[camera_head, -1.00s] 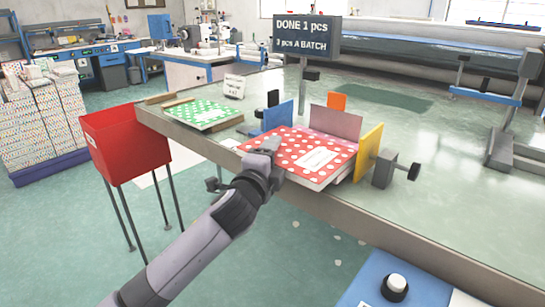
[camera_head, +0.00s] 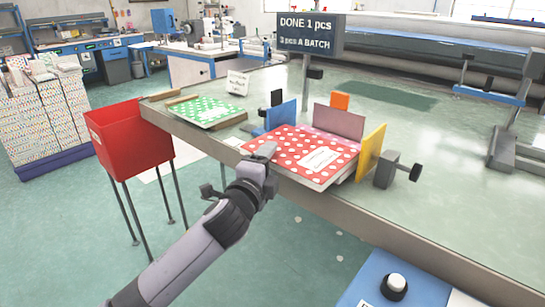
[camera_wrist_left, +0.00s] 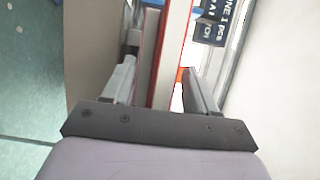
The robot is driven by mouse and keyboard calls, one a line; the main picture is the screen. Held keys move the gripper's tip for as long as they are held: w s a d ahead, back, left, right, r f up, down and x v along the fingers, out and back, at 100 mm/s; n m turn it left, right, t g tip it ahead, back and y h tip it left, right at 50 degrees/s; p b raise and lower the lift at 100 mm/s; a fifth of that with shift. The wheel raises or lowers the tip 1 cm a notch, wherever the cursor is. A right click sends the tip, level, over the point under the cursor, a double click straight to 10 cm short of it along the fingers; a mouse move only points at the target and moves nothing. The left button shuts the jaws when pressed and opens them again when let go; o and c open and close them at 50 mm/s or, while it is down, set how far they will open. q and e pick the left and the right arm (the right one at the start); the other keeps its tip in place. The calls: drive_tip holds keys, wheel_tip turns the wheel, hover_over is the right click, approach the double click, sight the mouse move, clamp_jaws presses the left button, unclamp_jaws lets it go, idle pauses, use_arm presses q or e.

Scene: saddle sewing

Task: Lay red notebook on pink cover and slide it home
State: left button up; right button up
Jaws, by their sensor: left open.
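The red notebook with white dots and a white label (camera_head: 305,152) lies flat on the table at its front edge, among upright guide plates. A pink panel (camera_head: 338,122) stands upright behind it; I take this for part of the pink cover, and whatever lies under the notebook is mostly hidden. My left gripper (camera_head: 262,157) is at the notebook's front left corner. In the left wrist view its open fingers (camera_wrist_left: 160,88) stand either side of the notebook's edge (camera_wrist_left: 172,55), with gaps on both sides. My right gripper is not in view.
A blue plate (camera_head: 281,116) stands left of the notebook, a yellow plate (camera_head: 371,152) right, with a grey clamp (camera_head: 386,169) beside it. A green dotted notebook (camera_head: 206,111) lies at the table's left end. A red bin (camera_head: 132,138) stands beyond. The sign reads DONE 1 pcs.

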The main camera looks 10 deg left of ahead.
use_arm(q)
drive_tip(key=s+a+p, duration=0.3)
drive_tip(key=s+a, duration=0.1)
drive_tip(key=s, duration=0.2)
drive_tip(key=shift+s+a, duration=0.15)
idle(0.9)
drive_tip(key=s+a+f+n+g, duration=0.1)
drive_tip(key=s+f+n+g, duration=0.1)
drive_tip(key=s+f+n, duration=0.5)
drive_tip(key=s+a+f+n+g, duration=0.2)
drive_tip(key=s+f, duration=0.1)
drive_tip(key=f, duration=0.7)
drive_tip(key=s+a+f+n+g+y, duration=0.1)
drive_tip(key=s+f+n, duration=0.3)
drive_tip(key=s, duration=0.4)
drive_tip(key=s+a+f+n+g, duration=0.2)
drive_tip(key=s+a+f+n, duration=0.2)
drive_tip(key=s+f, duration=0.3)
drive_tip(key=shift+s+f+n+y, duration=0.35)
drive_tip(key=shift+s+n, duration=0.25)
drive_tip(key=shift+s, duration=0.2)
